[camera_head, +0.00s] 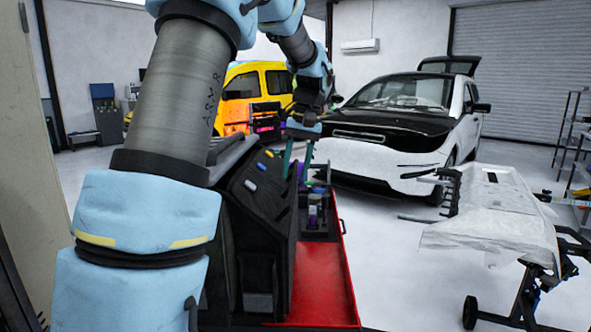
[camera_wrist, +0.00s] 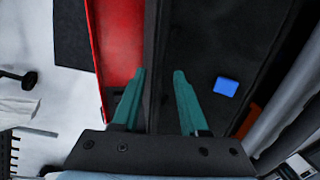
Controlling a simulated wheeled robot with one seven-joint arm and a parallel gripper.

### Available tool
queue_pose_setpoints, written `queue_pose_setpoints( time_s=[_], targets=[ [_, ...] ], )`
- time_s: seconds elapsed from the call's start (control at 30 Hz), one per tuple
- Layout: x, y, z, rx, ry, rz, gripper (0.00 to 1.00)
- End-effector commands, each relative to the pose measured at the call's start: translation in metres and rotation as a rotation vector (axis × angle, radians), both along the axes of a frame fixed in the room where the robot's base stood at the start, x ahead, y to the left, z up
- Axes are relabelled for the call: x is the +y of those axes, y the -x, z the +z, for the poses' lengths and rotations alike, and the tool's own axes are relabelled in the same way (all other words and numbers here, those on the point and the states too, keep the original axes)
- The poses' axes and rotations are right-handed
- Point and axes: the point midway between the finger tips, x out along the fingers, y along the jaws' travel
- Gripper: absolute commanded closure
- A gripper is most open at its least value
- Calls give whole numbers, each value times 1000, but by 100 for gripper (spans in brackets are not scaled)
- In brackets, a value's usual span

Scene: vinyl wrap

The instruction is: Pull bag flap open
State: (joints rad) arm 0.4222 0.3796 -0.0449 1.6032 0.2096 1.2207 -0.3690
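The black bag (camera_head: 262,215) stands upright on a red tray, left of centre in the head view. Its dark side panel (camera_wrist: 212,45) fills the right of the wrist view, and a narrow dark edge (camera_wrist: 153,40), which may be the flap, runs between my fingers there. My gripper (camera_head: 297,160) is above the bag's far upper part. In the wrist view my gripper (camera_wrist: 156,78) has its two teal fingers apart, one on each side of that edge. I cannot tell whether either finger touches it. My arm hides part of the bag in the head view.
The red tray (camera_head: 320,285) has bare room at its near end, with small bottles (camera_head: 315,210) farther back. Small coloured pieces, one a blue block (camera_wrist: 226,87), sit on the bag. A white-covered panel on a stand (camera_head: 495,215) is at right, a car (camera_head: 400,135) behind.

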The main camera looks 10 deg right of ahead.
Motion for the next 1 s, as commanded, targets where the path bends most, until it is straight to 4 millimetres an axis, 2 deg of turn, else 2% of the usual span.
queue_pose_setpoints(
  time_s=[0.03, 0.37, 1.0],
  targets=[
    [0, 0, 0, 0, 0, 0, 63],
    [0, 0, 0, 0, 0, 0, 100],
    [0, 0, 1, 0, 0, 0, 100]
  ],
)
